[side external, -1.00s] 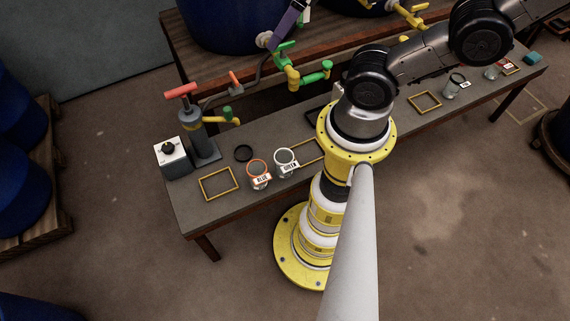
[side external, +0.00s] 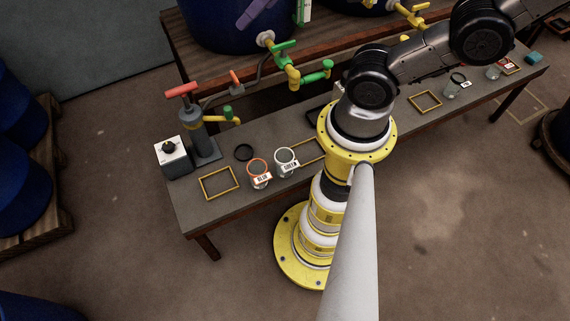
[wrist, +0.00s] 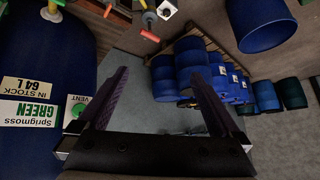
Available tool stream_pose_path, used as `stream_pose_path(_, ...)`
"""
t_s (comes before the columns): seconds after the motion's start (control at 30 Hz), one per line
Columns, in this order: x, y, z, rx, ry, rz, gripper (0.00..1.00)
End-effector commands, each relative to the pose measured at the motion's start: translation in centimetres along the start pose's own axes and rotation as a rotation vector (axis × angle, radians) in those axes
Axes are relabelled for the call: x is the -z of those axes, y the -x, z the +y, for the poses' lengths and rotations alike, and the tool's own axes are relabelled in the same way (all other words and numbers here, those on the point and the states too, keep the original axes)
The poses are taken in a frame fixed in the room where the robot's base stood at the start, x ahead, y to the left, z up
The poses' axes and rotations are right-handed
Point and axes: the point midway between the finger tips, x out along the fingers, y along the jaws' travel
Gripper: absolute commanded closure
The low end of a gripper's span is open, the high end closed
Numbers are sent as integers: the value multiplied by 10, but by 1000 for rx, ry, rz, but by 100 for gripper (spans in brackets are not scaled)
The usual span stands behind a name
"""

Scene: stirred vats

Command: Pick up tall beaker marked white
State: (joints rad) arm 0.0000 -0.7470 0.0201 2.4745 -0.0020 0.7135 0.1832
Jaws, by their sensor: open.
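My gripper (wrist: 158,85) is open and empty in the wrist view, its two purple fingers wide apart. In the side external view only a purple finger (side external: 253,13) shows at the top edge, in front of a blue vat and above the bench. Several beakers stand on the bench: an orange-rimmed one (side external: 258,170) labelled BLUE, a white-rimmed one (side external: 285,158) labelled GREEN, a dark-rimmed one (side external: 452,88) at the right, and another (side external: 493,72) near the right end. The right-hand labels are too small to read, so I cannot tell which beaker is marked white.
A vat (wrist: 45,50) labelled Sprigmoss GREEN is close on the wrist view's left.

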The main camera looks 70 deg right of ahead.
Motion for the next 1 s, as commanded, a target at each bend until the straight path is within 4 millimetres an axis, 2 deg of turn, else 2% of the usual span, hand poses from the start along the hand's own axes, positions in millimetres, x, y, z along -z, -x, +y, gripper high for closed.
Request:
stream_pose_path(0.13, 39, -35, -4, 8, -163, 66, 0)
stream_pose_path(0.23, 56, -75, -1, -1, -281, 71, 0)
stream_pose_path(0.33, 63, -122, 7, -19, -395, 56, 0)
stream_pose_path(0.47, 51, -190, 24, -58, -540, 13, 0)
stream_pose_path(0.57, 25, -240, 41, -97, -643, -33, 0)
stream_pose_path(0.67, -14, -285, 58, -144, -735, -91, 0)
stream_pose_path(0.77, -66, -320, 75, -200, -815, -162, 0)
stream_pose_path(0.8, -89, -331, 82, -224, -842, -194, 0)
stream_pose_path(0.87, -125, -343, 90, -261, -876, -248, 0)
stream_pose_path(0.9, -150, -348, 94, -286, -893, -287, 0)
stream_pose_path(1.0, -208, -352, 102, -345, -920, -388, 0)
